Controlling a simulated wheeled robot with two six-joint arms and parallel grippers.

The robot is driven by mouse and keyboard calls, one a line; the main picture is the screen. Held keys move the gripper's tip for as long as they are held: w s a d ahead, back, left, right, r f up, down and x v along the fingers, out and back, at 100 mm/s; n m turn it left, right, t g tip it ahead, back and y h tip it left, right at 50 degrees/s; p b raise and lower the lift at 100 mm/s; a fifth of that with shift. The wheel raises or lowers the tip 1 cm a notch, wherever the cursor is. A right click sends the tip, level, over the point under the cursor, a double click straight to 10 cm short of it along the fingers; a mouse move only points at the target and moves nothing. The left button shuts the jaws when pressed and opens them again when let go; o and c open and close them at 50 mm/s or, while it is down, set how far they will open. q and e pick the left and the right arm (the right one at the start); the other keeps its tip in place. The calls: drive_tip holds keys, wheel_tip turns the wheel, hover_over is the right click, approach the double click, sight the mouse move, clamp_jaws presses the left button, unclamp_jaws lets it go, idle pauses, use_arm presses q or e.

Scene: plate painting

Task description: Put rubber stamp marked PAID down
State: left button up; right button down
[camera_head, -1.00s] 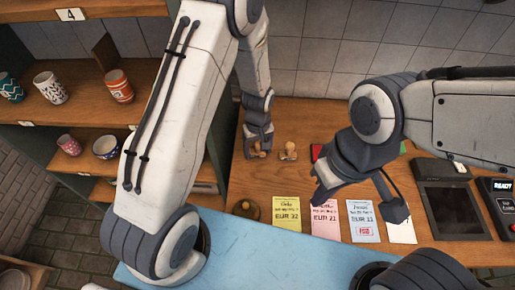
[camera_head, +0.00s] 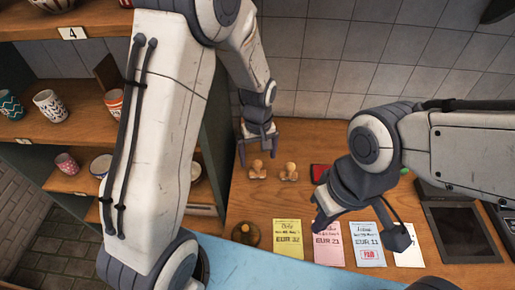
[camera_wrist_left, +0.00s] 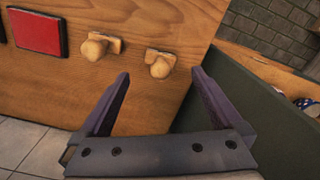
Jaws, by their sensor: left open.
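Two wooden-handled rubber stamps stand side by side at the back of the wooden counter, the left stamp (camera_head: 257,170) and the right stamp (camera_head: 289,172). No lettering shows on either, so I cannot tell which is marked PAID. My left gripper (camera_head: 258,158) is open and empty, just above and behind the left stamp. In the left wrist view, that stamp (camera_wrist_left: 159,64) stands upright beyond the fingertips (camera_wrist_left: 160,78), clear of both, with the other stamp (camera_wrist_left: 97,46) beside it. My right gripper (camera_head: 360,229) is open and empty over the cards.
A red ink pad (camera_head: 319,172) lies right of the stamps. Yellow (camera_head: 288,245), pink (camera_head: 328,243) and blue (camera_head: 366,244) cards lie in front; the blue one bears a red mark. A round brass object (camera_head: 246,233) and a dark terminal (camera_head: 458,235) flank them. Shelves stand left.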

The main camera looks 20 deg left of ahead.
sight(259, 165)
use_arm(q)
drive_tip(key=r, duration=0.4)
drive_tip(key=shift+s+d+r, duration=0.1)
drive_tip(key=shift+d+r, duration=0.1)
drive_tip(key=shift+r, duration=0.05)
drive_tip(key=s+d+r+m, duration=0.2)
drive_tip(key=s+r+m, duration=0.1)
drive_tip(key=s, duration=0.4)
drive_tip(key=s+d+r+m, duration=0.2)
drive_tip(key=s+d+m, duration=0.1)
drive_tip(key=s+m, duration=0.3)
drive_tip(key=s+d+r+m+h, duration=0.1)
drive_tip(key=s+d+r+m, duration=0.1)
drive_tip(key=s+m, duration=0.3)
drive_tip(key=s+r, duration=0.1)
drive_tip(key=s, duration=0.3)
drive_tip(key=shift+d+r, duration=0.25)
drive_tip(key=shift+r, duration=0.1)
drive_tip(key=shift+s, duration=0.1)
drive_tip(key=shift+f+b, duration=0.35)
drive_tip(key=shift+b, duration=0.2)
